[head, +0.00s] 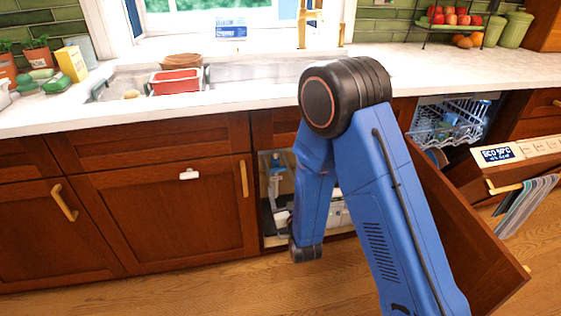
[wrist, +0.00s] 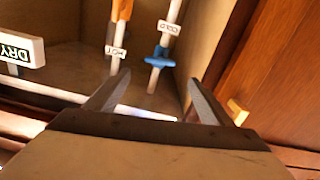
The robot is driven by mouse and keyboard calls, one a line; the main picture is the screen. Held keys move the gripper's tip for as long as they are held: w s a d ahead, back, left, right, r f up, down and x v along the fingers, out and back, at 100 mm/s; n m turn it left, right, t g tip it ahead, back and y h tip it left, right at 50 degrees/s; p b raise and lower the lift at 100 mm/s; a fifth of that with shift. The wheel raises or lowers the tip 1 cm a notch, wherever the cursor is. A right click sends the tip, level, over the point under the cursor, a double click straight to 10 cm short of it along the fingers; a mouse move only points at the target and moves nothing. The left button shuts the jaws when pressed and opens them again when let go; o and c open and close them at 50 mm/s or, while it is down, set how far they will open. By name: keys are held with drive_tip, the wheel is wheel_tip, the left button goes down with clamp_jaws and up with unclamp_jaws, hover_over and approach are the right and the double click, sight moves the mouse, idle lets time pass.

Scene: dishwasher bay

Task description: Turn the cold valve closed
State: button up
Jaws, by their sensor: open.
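The cold valve (wrist: 158,57) has a blue handle on a pale upright pipe, below a white tag reading COLD (wrist: 168,27). The handle lies across the pipe, a little tilted. My gripper (wrist: 157,79) is open and empty in the wrist view, its two fingers apart. The valve shows beyond and between the fingertips, with no visible contact. To its left is an orange valve (wrist: 122,9) on a pipe tagged HOT (wrist: 115,50). In the head view my arm reaches toward the open under-sink cabinet (head: 270,240), and my gripper is hidden.
An open cabinet door (head: 460,235) stands right of my arm. The dishwasher door (head: 510,165) is open with a striped towel (head: 525,205) hanging from it. In the wrist view a box marked DRY (wrist: 22,50) is at left and a wooden panel (wrist: 275,80) is close at right.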

sight(277, 167)
drive_tip(key=x, duration=1.6)
drive_tip(key=shift+w+a, duration=0.15)
drive_tip(key=shift+w, duration=0.2)
